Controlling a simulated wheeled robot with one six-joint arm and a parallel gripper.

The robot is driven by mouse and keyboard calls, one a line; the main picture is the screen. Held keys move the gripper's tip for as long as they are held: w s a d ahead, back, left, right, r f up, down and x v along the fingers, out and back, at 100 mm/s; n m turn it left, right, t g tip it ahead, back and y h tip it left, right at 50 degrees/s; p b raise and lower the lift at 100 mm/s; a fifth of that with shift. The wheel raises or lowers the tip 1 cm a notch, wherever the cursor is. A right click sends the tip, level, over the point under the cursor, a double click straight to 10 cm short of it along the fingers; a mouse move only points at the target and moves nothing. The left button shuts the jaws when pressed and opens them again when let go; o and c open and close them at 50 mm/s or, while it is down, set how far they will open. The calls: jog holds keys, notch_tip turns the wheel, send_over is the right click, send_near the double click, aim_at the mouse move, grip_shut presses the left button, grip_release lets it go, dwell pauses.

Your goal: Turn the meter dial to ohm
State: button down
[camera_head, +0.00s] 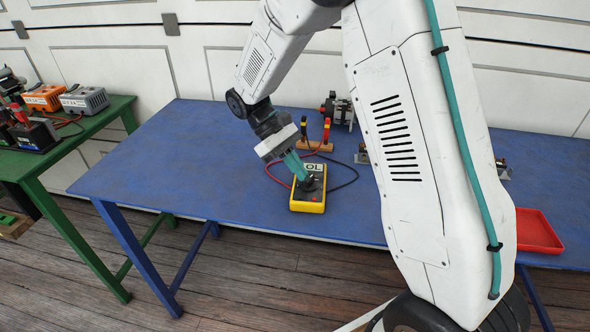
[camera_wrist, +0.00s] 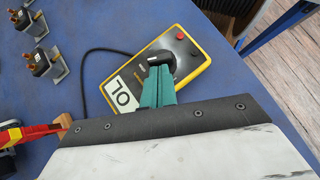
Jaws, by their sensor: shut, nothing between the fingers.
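The yellow and dark meter (camera_head: 310,196) lies on the blue table in the head view, and its screen reads "OL". It also shows in the wrist view (camera_wrist: 196,62). The meter's black dial (camera_wrist: 157,62) has a light mark and sits at the fingertips. My gripper (camera_head: 304,178) is shut with its teal fingers angled down over the meter. In the wrist view the gripper (camera_wrist: 158,72) reaches the dial and hides part of it. I cannot tell whether the fingertips touch the dial, or which setting it points to.
The blue table (camera_head: 215,150) is clear left of the meter. Red and black leads run behind it to a wooden probe stand (camera_head: 313,146). A red tray (camera_head: 537,231) lies at right. A green bench (camera_head: 85,130) with batteries and boxes stands at left.

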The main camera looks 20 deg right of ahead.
jog(key=shift+d+m, duration=0.1)
jog(key=shift+m, duration=0.2)
jog(key=shift+s, duration=0.1)
dwell(0.4)
jog(key=shift+s, duration=0.7)
jog(key=w, duration=0.1)
jog(key=w+a, duration=0.1)
jog(key=w, duration=0.1)
jog(key=w+a, duration=0.1)
jog(key=shift+w+r, duration=0.2)
jog(key=shift+w, duration=0.1)
jog(key=shift+w+a+r, duration=0.6)
jog(key=shift+a+r, duration=0.15)
jog(key=shift+a, duration=0.2)
jog(key=d+v, duration=0.1)
jog(key=v, duration=0.6)
jog(key=s+d+r+m+t+y, duration=0.1)
jog(key=s+r+t, duration=0.1)
jog(key=s, duration=0.8)
jog(key=s+d+r+m+t+y, duration=0.2)
jog(key=s+r+t, duration=0.1)
jog(key=s, duration=0.8)
jog(key=s+d+r+m+t+y, duration=0.1)
jog(key=s+d+r+m+t, duration=0.1)
jog(key=s, duration=0.9)
jog(key=shift+d+r+t, duration=0.2)
jog(key=shift+r+t, duration=0.25)
jog(key=shift+t, duration=0.65)
